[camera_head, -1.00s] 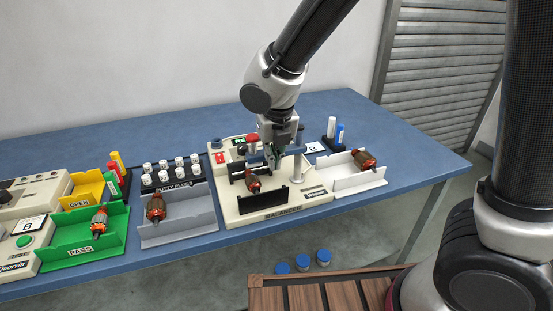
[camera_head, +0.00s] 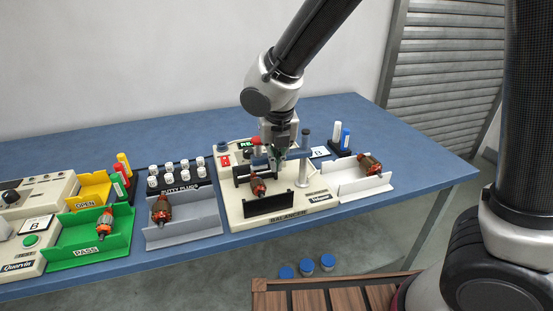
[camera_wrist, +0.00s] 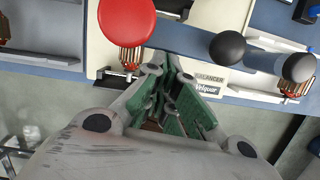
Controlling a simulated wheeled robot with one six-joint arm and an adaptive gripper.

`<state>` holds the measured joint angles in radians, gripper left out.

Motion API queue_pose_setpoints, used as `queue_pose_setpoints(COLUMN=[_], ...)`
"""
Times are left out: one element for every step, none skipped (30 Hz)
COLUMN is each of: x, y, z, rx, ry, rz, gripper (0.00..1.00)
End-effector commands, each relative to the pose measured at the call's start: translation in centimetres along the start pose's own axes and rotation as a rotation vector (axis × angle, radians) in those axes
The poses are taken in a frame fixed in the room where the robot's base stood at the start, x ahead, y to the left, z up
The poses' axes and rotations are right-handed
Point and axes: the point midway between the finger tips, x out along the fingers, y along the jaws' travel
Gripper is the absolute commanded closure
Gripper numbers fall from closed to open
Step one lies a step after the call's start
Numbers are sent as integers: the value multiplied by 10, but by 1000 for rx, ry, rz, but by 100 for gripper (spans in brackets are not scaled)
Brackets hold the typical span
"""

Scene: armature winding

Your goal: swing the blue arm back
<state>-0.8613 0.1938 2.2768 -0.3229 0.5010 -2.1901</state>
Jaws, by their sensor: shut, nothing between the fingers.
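The balancer (camera_head: 290,218) stands on the bench, with an armature (camera_head: 258,186) between its black supports. The blue arm (camera_head: 299,154) reaches left from a grey post (camera_head: 304,143) over the balancer, partly hidden behind my gripper (camera_head: 276,163). In the wrist view, the blue arm (camera_wrist: 263,59) runs from the post top past a dark round knob (camera_wrist: 228,48) towards a large red cap (camera_wrist: 127,20). My gripper (camera_wrist: 170,100) is shut and empty, its green finger pads together, close to the arm. Whether it touches the arm I cannot tell.
A pale tray with an armature (camera_head: 370,164) lies right of the balancer. A grey tray (camera_head: 188,230), putty plugs (camera_head: 178,172) and a green PASS tray (camera_head: 112,250) stand to the left. Red and blue markers stand in holders. The bench's right end is clear.

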Motion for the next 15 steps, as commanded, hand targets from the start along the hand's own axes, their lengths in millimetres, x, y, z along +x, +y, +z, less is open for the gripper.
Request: queue_pose_setpoints(x=[0,1,1,1,2,2,3,3,4,5,6,7,7,8,9], y=[1,1,2,3,3,4,5,6,7,8,9,10,11,12,12], z=[1,2,4,5,6,8,10,12,15,17,20,24,27,30,34], rx=[10,20,34,46,59,80,97,116,146,170,195,232,260,288,325], ry=[0,0,0,0,0,0,0,0,0,0,0,1,0,0,1], rz=[-3,-5,-9,-12,-16,-21,-25,-30,-38,-44,-49,-59,-66,-72,-83], gripper=[100,100,100,100,100,100,100,100,100,100,100,100,100,100,100])
